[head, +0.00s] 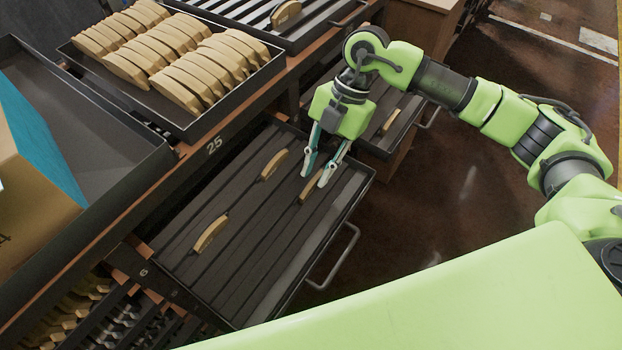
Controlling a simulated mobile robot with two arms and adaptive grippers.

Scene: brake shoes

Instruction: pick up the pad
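Three tan curved pads are in the dark grooved drawer (236,268). One pad (210,233) lies at the near left, one pad (274,165) lies further back, and one pad (309,190) lies at the right. My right gripper (315,181) points down over the right pad, with its fingers apart. One finger is left of this pad and the other covers part of it. I cannot tell whether the fingers touch it. My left gripper is not in view.
A tray (187,132) full of tan pads stands on the bench at the upper left. A box (35,170) sits in another tray at the left edge. The drawer handle (333,262) sticks out at the right. More pads show in a second drawer (405,118) behind my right gripper.

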